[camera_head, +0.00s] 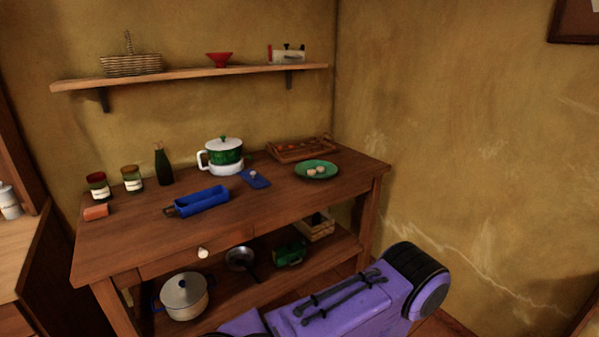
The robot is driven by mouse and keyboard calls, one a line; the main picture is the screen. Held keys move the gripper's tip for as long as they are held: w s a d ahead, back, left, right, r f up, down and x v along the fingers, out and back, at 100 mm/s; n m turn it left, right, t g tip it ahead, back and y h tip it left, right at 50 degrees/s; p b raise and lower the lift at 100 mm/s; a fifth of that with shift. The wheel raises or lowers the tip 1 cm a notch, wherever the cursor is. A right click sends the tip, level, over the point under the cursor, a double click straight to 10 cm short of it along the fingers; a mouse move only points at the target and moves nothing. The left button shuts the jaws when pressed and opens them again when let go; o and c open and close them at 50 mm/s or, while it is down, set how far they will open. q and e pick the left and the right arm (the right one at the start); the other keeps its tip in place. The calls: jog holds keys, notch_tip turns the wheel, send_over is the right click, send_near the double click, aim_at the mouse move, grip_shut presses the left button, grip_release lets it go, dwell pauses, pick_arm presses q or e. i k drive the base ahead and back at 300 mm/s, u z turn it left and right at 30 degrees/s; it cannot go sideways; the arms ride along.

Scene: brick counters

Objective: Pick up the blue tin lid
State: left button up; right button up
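A flat blue rectangular lid with a small light knob, the blue tin lid (254,179), lies on the wooden table to the right of an open blue tin (202,201). The tin is long and narrow, with a dark handle at its left end. The lid lies apart from the tin, in front of a green and white pot. A purple arm part of mine fills the lower right, in front of the table. Neither gripper's fingers are in view.
On the wooden table (130,236) stand the pot (222,154), a green plate (329,169) with small round items, a wooden tray (280,153), jars (98,187) and a dark bottle (162,165). The table's front strip is clear. A shelf (200,77) hangs above.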

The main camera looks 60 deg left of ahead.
aim_at(253, 178)
jog(key=u, duration=0.2)
jog(key=i, duration=1.4)
jog(key=u, duration=1.3)
jog(key=i, duration=0.95)
jog(key=u, duration=1)
